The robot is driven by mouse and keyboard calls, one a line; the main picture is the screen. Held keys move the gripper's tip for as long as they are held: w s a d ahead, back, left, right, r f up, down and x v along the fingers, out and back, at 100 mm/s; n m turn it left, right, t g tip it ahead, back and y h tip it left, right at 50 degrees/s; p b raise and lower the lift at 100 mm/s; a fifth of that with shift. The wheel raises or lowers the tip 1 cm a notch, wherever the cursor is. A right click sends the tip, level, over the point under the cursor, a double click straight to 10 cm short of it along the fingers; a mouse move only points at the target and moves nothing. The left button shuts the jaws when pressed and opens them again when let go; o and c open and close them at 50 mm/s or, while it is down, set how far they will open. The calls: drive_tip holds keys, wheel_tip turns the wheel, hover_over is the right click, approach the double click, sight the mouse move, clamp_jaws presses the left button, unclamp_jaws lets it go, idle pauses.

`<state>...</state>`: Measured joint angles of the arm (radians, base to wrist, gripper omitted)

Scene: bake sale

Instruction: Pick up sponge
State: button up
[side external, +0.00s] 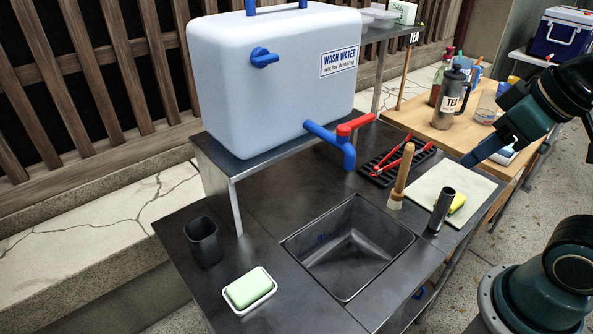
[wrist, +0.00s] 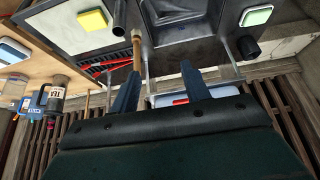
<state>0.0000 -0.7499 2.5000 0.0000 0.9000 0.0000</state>
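The yellow sponge (side external: 457,202) lies on a pale cloth (side external: 425,187) at the right end of the dark metal counter. In the side view a dark upright cylinder (side external: 441,209) partly hides it. In the wrist view the sponge (wrist: 92,20) shows whole, near the top left, on the cloth (wrist: 70,42). My gripper (side external: 470,160) is in the air above and to the right of the sponge, apart from it. In the wrist view the two fingers of my gripper (wrist: 161,67) stand wide apart with nothing held between them.
A black rack with red-handled tools (side external: 395,165) lies behind the cloth. A green soap in a white dish (side external: 249,289) and a dark cup (side external: 203,242) are at left. A TEA press (side external: 450,98) stands on the wooden table.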

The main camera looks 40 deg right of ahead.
drive_tip(key=o, duration=0.4)
drive_tip(key=w+d+f+m+g, duration=0.4)
drive_tip(key=w+d+m, duration=0.3)
drive_tip(key=d+m, duration=0.3)
drive_tip(key=d+f+m+y, duration=0.1)
drive_tip(key=d+f+m, duration=0.3)
drive_tip(key=d, duration=0.2)
drive_tip(key=s+d+f+m+g+y, duration=0.1)
drive_tip(key=d+f+m+y, duration=0.1)
drive_tip(key=d, duration=0.4)
drive_tip(key=f+m, duration=0.1)
drive_tip(key=m, duration=0.1)
drive_tip(key=shift+f+m, duration=0.35)
drive_tip(key=shift+m, duration=0.05)
drive_tip(key=shift+d, duration=0.1)
hover_over(457, 194)
drive_tip(key=shift+f, duration=4.1)
drive_tip(key=shift+f, duration=0.1)
